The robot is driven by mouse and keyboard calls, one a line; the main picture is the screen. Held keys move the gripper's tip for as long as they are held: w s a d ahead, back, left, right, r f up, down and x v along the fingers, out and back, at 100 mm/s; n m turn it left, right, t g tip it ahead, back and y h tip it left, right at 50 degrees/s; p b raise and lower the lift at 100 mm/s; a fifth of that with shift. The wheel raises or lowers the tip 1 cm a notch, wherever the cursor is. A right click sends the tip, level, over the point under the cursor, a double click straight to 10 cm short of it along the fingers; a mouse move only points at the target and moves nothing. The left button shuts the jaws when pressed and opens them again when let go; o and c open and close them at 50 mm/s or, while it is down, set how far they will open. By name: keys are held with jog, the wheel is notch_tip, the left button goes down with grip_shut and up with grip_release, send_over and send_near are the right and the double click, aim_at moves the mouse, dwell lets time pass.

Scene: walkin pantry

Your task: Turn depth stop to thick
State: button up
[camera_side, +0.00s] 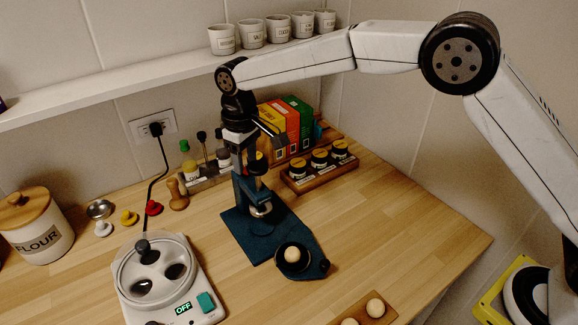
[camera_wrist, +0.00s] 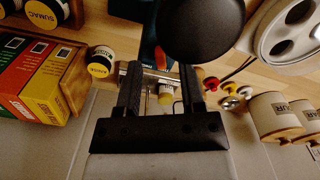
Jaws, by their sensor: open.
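A dark blue press stands on the counter, with an upright column and a flat base (camera_side: 258,235). A round black dish on its base holds a pale dough ball (camera_side: 291,254). A small dark knob (camera_side: 325,265) sits at the base's front corner. I cannot tell which part is the depth stop, or its setting. My gripper (camera_side: 243,150) is at the top of the press column, partly merged with it in the side view. In the wrist view my gripper (camera_wrist: 160,72) is open, with a large dark rounded part (camera_wrist: 200,25) just beyond the right finger.
A spice-jar rack (camera_side: 320,172), colored boxes (camera_side: 290,128) and a bottle rack (camera_side: 208,178) stand close behind the press. An appliance reading OFF (camera_side: 205,302) is front left, with a flour canister (camera_side: 37,228) beyond. Two pale balls lie on a board (camera_side: 362,312) at front.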

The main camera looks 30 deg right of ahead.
jog(key=shift+f, duration=0.85)
grip_shut()
jog(key=shift+m, duration=0.4)
jog(key=m, duration=0.4)
jog(key=shift+a, duration=0.1)
jog(key=m, duration=0.5)
jog(key=shift+a, duration=0.1)
